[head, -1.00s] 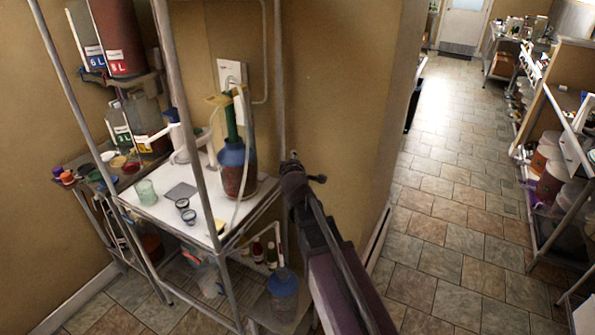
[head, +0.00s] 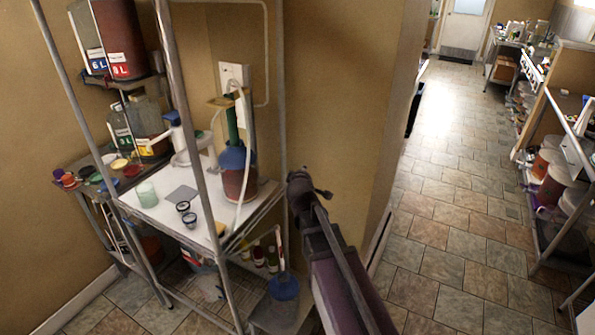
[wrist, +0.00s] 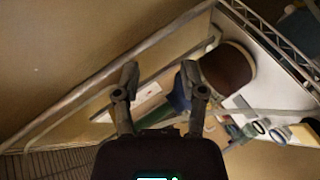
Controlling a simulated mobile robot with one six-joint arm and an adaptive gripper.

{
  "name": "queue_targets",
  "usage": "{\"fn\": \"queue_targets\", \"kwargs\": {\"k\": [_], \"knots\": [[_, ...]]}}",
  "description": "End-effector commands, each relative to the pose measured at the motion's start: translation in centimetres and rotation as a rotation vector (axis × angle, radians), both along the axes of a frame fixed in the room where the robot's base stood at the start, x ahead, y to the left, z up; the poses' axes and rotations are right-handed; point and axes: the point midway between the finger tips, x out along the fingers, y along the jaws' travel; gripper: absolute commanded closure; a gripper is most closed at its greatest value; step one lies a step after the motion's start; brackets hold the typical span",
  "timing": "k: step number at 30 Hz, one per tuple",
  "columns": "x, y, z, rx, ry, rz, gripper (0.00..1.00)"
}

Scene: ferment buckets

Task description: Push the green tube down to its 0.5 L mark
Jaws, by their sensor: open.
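The green tube (head: 232,122) stands upright out of the blue-topped vessel (head: 238,172), under a tan crosspiece (head: 228,100), on the white shelf. Its marks are too small to read. A clear hose loops from the top down beside it. My gripper (head: 312,188) is right of the vessel, apart from it, beyond the shelf post. In the wrist view my gripper (wrist: 160,76) is open, its two fingers apart with nothing held. The vessel's brown body (wrist: 228,68) and blue top (wrist: 180,98) show tilted beyond the right finger.
Metal posts (head: 188,120) frame the shelf. A pale green cup (head: 146,193), two small dark-rimmed cups (head: 184,207) and a grey square (head: 181,194) lie on it. A wall outlet (head: 233,74) is behind. Open tiled floor (head: 440,180) lies right of the wall corner.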

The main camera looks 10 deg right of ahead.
Motion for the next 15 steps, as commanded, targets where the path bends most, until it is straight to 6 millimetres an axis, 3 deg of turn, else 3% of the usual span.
{"fn": "queue_targets", "kwargs": {"k": [8,15], "knots": [[-4.8,-2.6,-4.3,0.216,0.199,-0.204,0.46],[-11.9,-3.8,-8.9,0.469,0.465,-0.463,0.46]]}}
